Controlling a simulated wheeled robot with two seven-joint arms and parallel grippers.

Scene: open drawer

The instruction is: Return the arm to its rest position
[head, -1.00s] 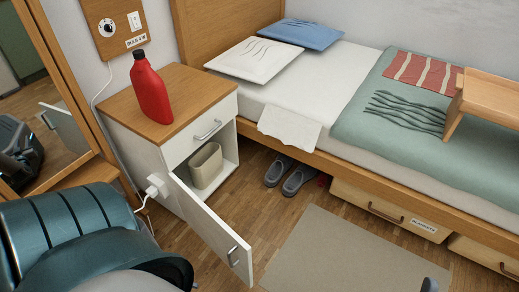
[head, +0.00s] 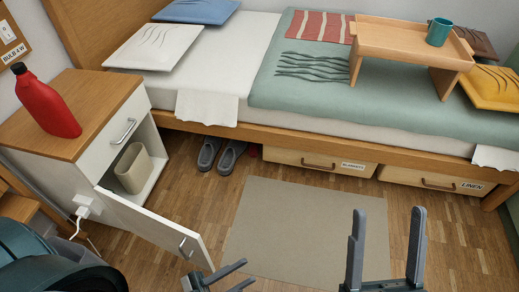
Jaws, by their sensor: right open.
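My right gripper (head: 388,222) is at the lower right in the head view. Its two grey fingers point up and stand wide apart over the floor and the beige rug, with nothing between them. My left gripper (head: 249,273) shows at the bottom edge, just right of the open cabinet door (head: 160,232). Its two fingers are apart and no object shows between them. The rest of it is cut off by the frame. Neither gripper touches anything that I can see.
A bedside cabinet (head: 98,150) stands at left with a red bottle (head: 45,105) on top and a beige bin (head: 133,168) inside. The bed has a wooden tray table (head: 405,40) with a teal mug (head: 439,32). Shut drawers (head: 320,162) are beneath. The rug (head: 285,225) is clear.

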